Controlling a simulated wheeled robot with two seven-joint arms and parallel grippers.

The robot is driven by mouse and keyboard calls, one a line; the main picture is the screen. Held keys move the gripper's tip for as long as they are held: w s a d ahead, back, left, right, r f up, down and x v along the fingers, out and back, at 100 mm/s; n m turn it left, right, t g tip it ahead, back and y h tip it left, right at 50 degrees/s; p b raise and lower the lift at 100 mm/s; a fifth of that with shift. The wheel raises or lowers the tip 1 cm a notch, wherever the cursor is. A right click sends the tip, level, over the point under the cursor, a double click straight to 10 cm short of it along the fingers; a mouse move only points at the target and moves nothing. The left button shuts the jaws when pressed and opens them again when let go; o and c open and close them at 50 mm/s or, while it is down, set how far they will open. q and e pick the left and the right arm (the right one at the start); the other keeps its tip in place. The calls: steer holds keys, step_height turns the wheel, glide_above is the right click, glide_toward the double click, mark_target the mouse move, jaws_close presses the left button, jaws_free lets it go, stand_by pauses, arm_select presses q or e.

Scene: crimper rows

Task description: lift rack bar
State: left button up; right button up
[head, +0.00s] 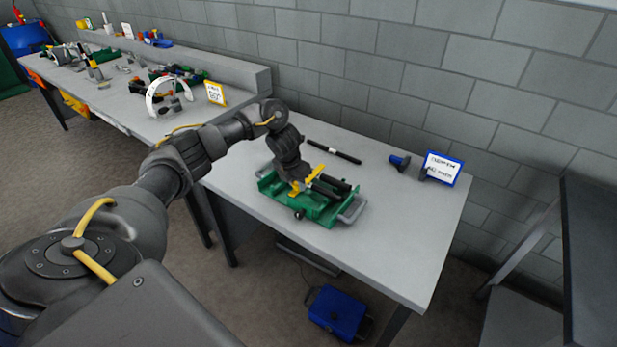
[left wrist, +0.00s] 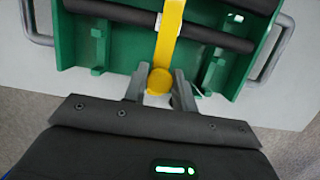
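A green rack (head: 325,208) with metal side handles stands on the near part of the grey table. Black rods (head: 335,183) lie across it, and one black rod (left wrist: 190,32) shows in the left wrist view. A yellow bar (head: 314,174) crosses above the rods and ends in a round yellow knob (left wrist: 160,80). My left gripper (head: 299,186) is at this near end. In the left wrist view its fingers (left wrist: 160,88) sit close on both sides of the knob, seemingly closed on it. My right gripper is in neither view.
A loose black rod (head: 333,151), a blue-capped piece (head: 399,162) and a blue-framed sign (head: 442,168) lie or stand behind the rack. A white arch (head: 167,96) and yellow sign (head: 215,94) stand left. The table's right side (head: 405,235) is clear.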

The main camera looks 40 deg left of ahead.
arm_select(q)
steer(key=shift+r, duration=0.1)
